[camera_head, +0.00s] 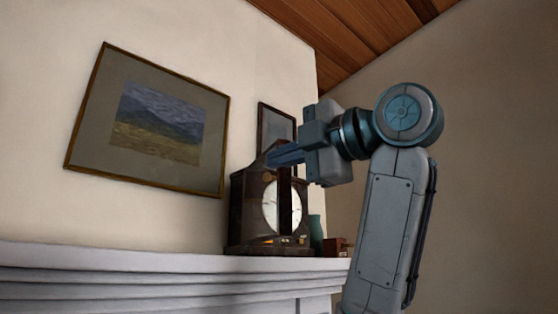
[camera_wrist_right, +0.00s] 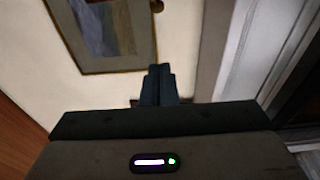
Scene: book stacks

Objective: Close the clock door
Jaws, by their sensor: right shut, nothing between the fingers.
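The clock (camera_head: 248,205) is a dark wooden case with a pale round dial, standing on the mantel. A dark upright strip (camera_head: 285,200) crosses the dial; it looks like the clock door seen nearly edge-on, standing open, though its hinge side is unclear. My right gripper (camera_head: 272,157) reaches in from the right at the height of the clock's top, in front of it in the picture. It is shut and empty; whether it touches the clock is unclear. Its closed fingers also show in the right wrist view (camera_wrist_right: 158,84). My left gripper is out of view.
The white mantel (camera_head: 120,259) runs below the clock, with free room on its left. A green vase (camera_head: 316,234) and a small red-brown box (camera_head: 334,246) stand right of the clock. A framed landscape (camera_head: 150,125) and a smaller frame (camera_head: 275,122) hang on the wall.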

